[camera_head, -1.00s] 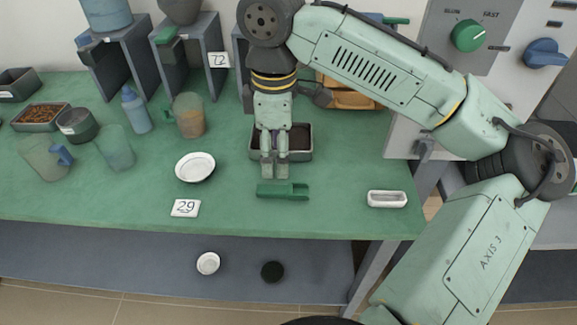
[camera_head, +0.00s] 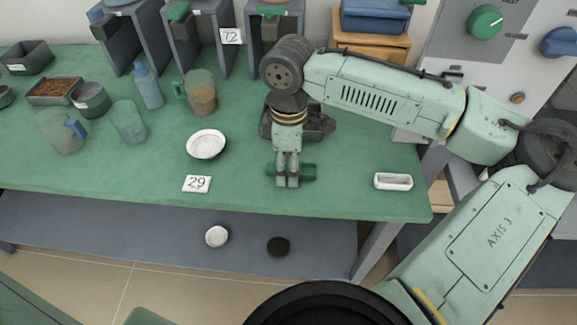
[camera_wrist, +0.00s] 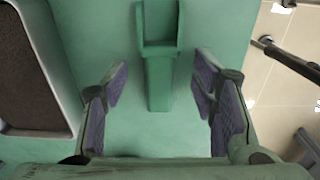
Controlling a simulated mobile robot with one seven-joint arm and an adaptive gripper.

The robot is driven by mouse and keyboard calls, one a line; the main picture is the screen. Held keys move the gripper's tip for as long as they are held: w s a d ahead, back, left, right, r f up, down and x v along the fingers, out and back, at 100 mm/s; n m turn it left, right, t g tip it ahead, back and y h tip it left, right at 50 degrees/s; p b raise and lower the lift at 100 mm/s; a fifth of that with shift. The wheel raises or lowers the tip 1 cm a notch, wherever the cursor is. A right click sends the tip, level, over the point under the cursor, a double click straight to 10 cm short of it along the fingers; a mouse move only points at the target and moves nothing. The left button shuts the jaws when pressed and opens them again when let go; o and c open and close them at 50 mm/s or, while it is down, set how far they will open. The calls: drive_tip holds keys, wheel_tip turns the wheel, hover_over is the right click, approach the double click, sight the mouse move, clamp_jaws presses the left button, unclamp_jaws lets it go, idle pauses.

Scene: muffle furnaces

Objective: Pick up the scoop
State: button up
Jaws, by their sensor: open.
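The green scoop (camera_head: 306,172) lies on the green table near its front edge, below a dark tray. In the wrist view the scoop (camera_wrist: 159,80) shows its open bowl at the top and its handle pointing down between the fingers. My gripper (camera_head: 287,182) points down at the scoop and covers its middle in the head view. In the wrist view my gripper (camera_wrist: 160,95) is open, with one purple-padded finger on each side of the handle and a gap on both sides. Neither finger touches the scoop.
A dark-filled tray (camera_wrist: 30,70) stands left of the fingers in the wrist view. A white dish (camera_head: 206,144), a card marked 29 (camera_head: 197,184) and a small white boat (camera_head: 393,181) lie around. Beakers and a bottle (camera_head: 148,87) stand left. The table between scoop and boat is clear.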

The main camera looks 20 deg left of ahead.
drive_tip(key=shift+c, duration=0.5)
drive_tip(key=c, duration=1)
